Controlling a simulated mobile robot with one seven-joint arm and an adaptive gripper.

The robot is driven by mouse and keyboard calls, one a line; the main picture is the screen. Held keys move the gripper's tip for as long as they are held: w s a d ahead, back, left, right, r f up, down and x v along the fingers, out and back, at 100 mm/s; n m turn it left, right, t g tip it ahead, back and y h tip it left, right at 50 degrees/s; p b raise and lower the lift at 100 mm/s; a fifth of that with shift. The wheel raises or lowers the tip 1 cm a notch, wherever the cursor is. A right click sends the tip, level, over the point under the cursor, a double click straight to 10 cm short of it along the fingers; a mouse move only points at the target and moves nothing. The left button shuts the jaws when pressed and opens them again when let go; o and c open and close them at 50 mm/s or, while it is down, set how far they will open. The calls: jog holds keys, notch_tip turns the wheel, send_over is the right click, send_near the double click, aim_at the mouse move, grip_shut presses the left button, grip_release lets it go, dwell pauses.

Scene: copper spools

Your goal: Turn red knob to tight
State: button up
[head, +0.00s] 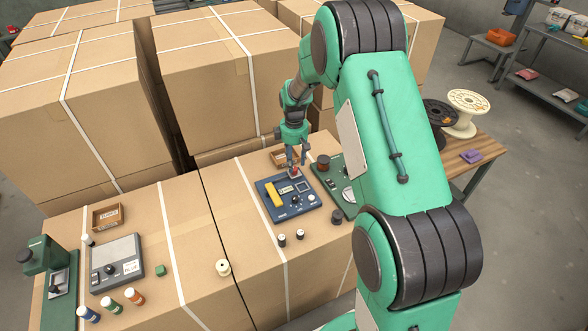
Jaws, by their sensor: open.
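A dark blue panel (272,212) lies on the cardboard boxes near the middle of the view. It carries a yellow block (273,194), a small display, a black knob and a pale round button. A small red knob (295,173) shows at its far edge, right at the fingertips of my gripper (293,168). My gripper points down over the knob with its fingers open. The knob is small and partly hidden by the fingers, so I cannot tell whether they touch it or which way it is set.
A dark green panel (328,178) with a dark spool sits close right of the blue panel, partly behind my arm. Several small spools stand in front. A grey device (118,262) and colored bottles are at left. Tall boxes (215,75) rise behind.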

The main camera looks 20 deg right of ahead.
jog(key=shift+f+b, duration=0.3)
jog(key=shift+f, duration=1.4)
grip_shut()
